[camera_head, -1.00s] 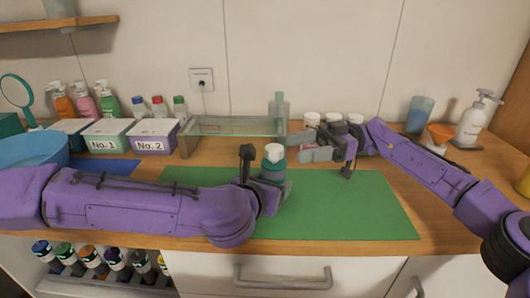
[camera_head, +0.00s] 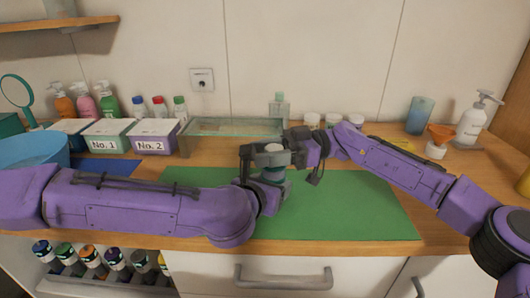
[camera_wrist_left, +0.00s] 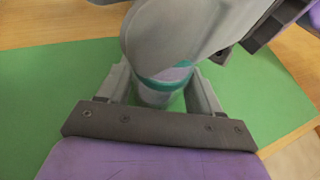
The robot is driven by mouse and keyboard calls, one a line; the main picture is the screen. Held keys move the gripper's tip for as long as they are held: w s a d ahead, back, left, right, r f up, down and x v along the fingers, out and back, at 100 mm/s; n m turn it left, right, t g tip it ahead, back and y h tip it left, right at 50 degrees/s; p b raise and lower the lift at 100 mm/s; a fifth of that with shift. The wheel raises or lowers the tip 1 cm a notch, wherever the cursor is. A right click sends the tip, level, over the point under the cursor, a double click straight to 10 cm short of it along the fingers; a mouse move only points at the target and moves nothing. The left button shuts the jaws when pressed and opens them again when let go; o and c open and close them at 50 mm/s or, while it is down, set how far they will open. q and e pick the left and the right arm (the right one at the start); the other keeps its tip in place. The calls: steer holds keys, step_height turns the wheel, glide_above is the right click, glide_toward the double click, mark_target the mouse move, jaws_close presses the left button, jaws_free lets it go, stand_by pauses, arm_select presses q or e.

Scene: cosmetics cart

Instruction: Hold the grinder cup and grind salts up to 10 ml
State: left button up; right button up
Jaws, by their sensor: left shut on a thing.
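The grinder cup (camera_head: 272,175), teal with a white top, stands upright over the green mat (camera_head: 340,210) in the head view. My left gripper (camera_head: 267,187) is shut around its lower body. In the left wrist view the cup (camera_wrist_left: 158,96) sits between the fingers of my left gripper (camera_wrist_left: 163,90). My right gripper (camera_head: 266,157) is at the cup's top, its grey fingers beside the white cap. In the left wrist view a large grey finger covers most of the top. I cannot tell whether the right fingers are closed on it.
A glass shelf (camera_head: 232,127) stands behind the cup, with a pale green bottle (camera_head: 279,105) near it. Bins (camera_head: 150,137) and pump bottles are at the left. An orange-topped bottle (camera_head: 437,142) and a white pump bottle (camera_head: 472,120) stand at the right. The mat's right part is clear.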

steer(key=shift+w+m+t+y, duration=0.2)
steer(key=shift+m+t, duration=0.85)
steer(key=shift+t, duration=0.5)
steer(key=shift+w+m+t+y, duration=0.2)
steer(key=shift+m+t, duration=0.85)
steer(key=shift+t, duration=0.5)
steer(key=o, duration=1)
steer(key=d, duration=1.2)
steer(key=shift+s, duration=0.25)
